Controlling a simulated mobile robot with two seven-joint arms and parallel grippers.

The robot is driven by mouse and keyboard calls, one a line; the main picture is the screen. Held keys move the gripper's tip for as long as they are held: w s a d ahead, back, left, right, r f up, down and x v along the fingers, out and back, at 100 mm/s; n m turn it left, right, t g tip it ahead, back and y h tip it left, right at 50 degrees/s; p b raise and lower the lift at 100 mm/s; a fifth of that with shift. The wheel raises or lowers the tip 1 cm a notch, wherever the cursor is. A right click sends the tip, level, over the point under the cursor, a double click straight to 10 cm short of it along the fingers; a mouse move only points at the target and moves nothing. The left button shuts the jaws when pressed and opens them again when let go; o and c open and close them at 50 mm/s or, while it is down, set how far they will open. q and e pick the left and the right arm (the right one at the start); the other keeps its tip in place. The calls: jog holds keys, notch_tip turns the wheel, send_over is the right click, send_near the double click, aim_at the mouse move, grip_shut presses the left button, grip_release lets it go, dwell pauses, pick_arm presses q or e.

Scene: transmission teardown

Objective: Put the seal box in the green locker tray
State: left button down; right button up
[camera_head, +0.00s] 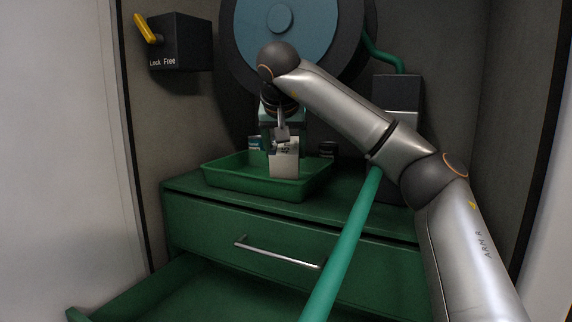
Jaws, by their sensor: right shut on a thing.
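The green locker tray (223,180) sits on top of a green drawer cabinet. My right gripper (282,141) points down over the tray and is shut on a small pale box (284,165), which I take for the seal box. The box hangs upright at the tray, overlapping its floor and right part in the picture. I cannot tell whether its bottom touches the tray. My left gripper is not in view.
A half-visible blue-labelled item (254,144) and a dark round container (327,150) stand behind the tray. A green pole (345,245) crosses in front of the cabinet. A drawer (200,290) is open below. A lock box with a yellow lever (178,42) is on the wall.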

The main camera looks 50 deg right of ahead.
jog(key=shift+d+f, duration=0.1)
jog(key=shift+f, duration=0.3)
jog(key=shift+w+d+f, duration=0.15)
jog(key=shift+f, duration=0.35)
jog(key=shift+w+d+f, duration=0.1)
jog(key=shift+w+f, duration=0.05)
jog(key=shift+f, duration=0.35)
jog(key=shift+w+d+r+y+p, duration=0.2)
jog(key=shift+y+p, duration=0.2)
jog(key=shift+p, duration=0.2)
jog(key=shift+w+d+r+g+y+p, duration=0.1)
jog(key=shift+w+d+g+y+p, duration=0.15)
jog(key=shift+g+y+p, duration=0.65)
jog(key=shift+d+p, duration=0.2)
jog(key=shift+p, duration=0.45)
jog(key=shift+f, duration=1.05)
jog(key=shift+f, duration=0.15)
jog(key=o, duration=1.3)
jog(key=shift+o, duration=0.2)
